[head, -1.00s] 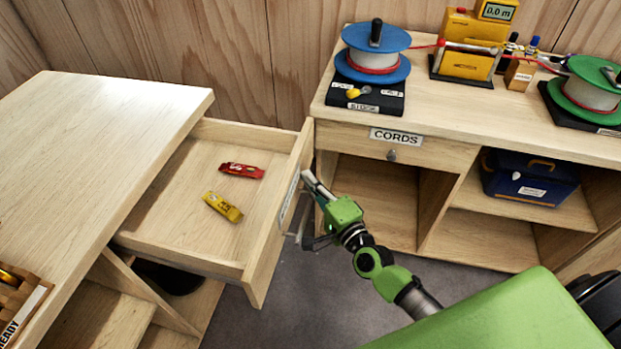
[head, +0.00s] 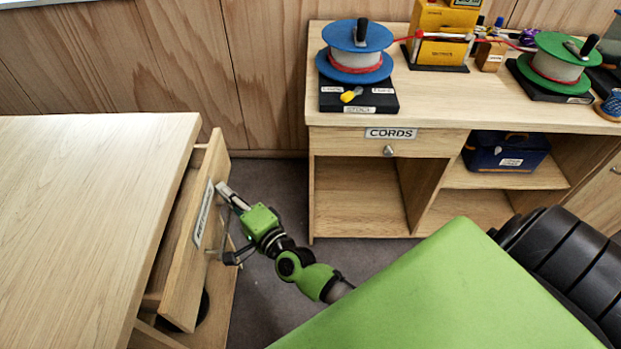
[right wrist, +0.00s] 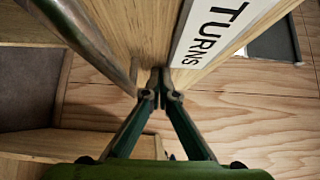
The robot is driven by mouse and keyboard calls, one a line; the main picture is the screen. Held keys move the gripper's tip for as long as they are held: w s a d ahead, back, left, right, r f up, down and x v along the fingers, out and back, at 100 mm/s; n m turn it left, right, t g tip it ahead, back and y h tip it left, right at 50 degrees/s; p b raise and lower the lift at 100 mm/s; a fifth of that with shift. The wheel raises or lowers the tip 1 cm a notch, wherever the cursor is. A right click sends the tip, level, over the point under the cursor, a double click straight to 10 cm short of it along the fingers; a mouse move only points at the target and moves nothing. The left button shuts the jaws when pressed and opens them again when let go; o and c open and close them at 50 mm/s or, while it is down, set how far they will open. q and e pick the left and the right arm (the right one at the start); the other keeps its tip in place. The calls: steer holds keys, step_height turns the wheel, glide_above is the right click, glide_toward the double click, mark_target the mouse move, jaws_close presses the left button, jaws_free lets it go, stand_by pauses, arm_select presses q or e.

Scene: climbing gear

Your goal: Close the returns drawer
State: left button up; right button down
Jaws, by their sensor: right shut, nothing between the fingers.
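The drawer's inside is mostly hidden. My left gripper is not in view.
The left bench top (head: 90,200) is bare where it shows. The back bench (head: 440,105) holds a blue reel (head: 355,50), a green reel (head: 560,65) and a yellow device (head: 440,35). Its cords drawer (head: 425,145) is shut. Grey floor (head: 275,200) lies between the benches.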

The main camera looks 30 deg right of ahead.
steer(key=w+a, duration=0.1)
steer(key=a, duration=0.1)
steer(key=w+a, duration=0.3)
steer(key=shift+a, duration=0.35)
steer(key=shift+w+a, duration=0.15)
steer(key=shift+a, duration=0.1)
steer(key=shift+a+r, duration=0.1)
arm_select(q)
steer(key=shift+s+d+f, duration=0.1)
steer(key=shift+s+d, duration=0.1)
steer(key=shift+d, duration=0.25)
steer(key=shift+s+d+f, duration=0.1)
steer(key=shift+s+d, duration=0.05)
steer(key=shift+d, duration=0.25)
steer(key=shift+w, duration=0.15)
arm_select(e)
steer(key=shift+a+r, duration=0.1)
